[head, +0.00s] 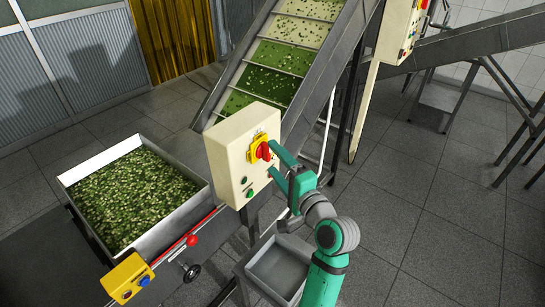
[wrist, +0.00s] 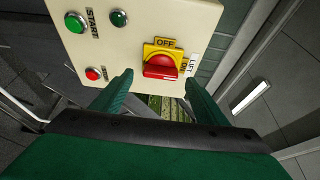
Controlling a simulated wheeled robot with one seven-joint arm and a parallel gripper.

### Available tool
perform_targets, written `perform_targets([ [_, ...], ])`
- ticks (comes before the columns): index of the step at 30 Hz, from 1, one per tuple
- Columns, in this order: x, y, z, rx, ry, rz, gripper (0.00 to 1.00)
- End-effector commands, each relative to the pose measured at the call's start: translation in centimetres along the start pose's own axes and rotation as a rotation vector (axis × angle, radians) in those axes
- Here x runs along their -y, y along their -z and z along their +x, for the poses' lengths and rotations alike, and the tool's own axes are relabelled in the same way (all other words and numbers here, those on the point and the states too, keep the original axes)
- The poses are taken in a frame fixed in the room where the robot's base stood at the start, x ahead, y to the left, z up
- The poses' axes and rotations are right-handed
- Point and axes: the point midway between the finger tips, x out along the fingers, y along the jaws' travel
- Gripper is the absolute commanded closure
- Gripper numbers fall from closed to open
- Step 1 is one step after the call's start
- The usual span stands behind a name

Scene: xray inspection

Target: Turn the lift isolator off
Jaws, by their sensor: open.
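The lift isolator (head: 263,150) is a red rotary handle on a yellow plate, mounted on the front of a cream control box (head: 229,161). In the wrist view the red handle (wrist: 160,66) lies ahead of the gap between my fingers, with labels OFF above it and ON and LIFT to its right. The handle looks roughly sideways; its exact setting is hard to tell. My gripper (head: 271,158) is open and empty, its green fingers pointing at the box. The fingertips (wrist: 158,78) stand either side of the handle's lower edge; contact cannot be told.
Green and red buttons sit beside the isolator, including a green START button (wrist: 75,22). A conveyor (head: 272,75) rises behind the box. A bin of chopped greens (head: 190,218) stands left, and a grey tub (head: 277,268) below my arm. Open floor lies to the right.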

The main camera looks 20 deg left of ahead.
Motion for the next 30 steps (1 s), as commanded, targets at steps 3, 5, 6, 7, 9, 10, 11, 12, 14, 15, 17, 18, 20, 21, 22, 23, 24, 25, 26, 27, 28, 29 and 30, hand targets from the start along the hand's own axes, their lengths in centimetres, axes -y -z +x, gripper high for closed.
perform_targets([
  [3, 0.1, -0.2, 1.6, 0.005, 0.001, 0.000, 0.33],
  [5, 0.0, -0.2, 2.0, 0.004, 0.000, 0.000, 0.33],
  [6, 0.0, -0.2, 2.3, 0.003, 0.000, 0.000, 0.33],
  [7, 0.0, -0.1, 2.4, 0.002, 0.000, 0.000, 0.33],
  [9, 0.0, 0.0, 2.5, 0.000, 0.001, 0.000, 0.33],
  [10, 0.0, 0.1, 2.5, -0.001, 0.001, 0.000, 0.33],
  [11, 0.0, 0.1, 2.5, -0.002, 0.001, 0.000, 0.33],
  [12, 0.0, 0.1, 2.5, -0.003, 0.001, 0.000, 0.33],
  [14, 0.0, 0.2, 2.5, -0.004, 0.001, 0.000, 0.33],
  [15, 0.0, 0.2, 2.5, -0.004, 0.001, 0.000, 0.33],
  [17, 0.0, 0.2, 2.5, -0.004, 0.001, 0.000, 0.33],
  [18, 0.0, 0.2, 2.5, -0.004, 0.001, 0.000, 0.40],
  [20, 0.0, 0.2, 2.5, -0.004, 0.001, 0.000, 0.54],
  [21, 0.0, 0.2, 2.5, -0.004, 0.001, 0.000, 0.64],
  [22, 0.0, 0.2, 2.5, -0.004, 0.001, 0.000, 0.71],
  [23, 0.0, 0.2, 2.5, -0.004, 0.001, 0.000, 0.74],
  [24, 0.0, 0.2, 2.5, -0.004, 0.001, 0.000, 0.74],
  [25, 0.0, 0.2, 2.5, -0.004, 0.001, 0.000, 0.74],
  [26, 0.0, 0.2, 2.5, -0.004, 0.001, -0.001, 0.74],
  [27, 0.0, 0.2, 2.5, -0.004, 0.001, -0.002, 0.74],
  [28, 0.0, 0.2, 2.5, -0.004, 0.002, -0.004, 0.74],
  [29, 0.0, 0.2, 2.5, -0.004, 0.003, -0.006, 0.74],
  [30, 0.0, 0.2, 2.5, -0.005, 0.006, -0.011, 0.74],
])
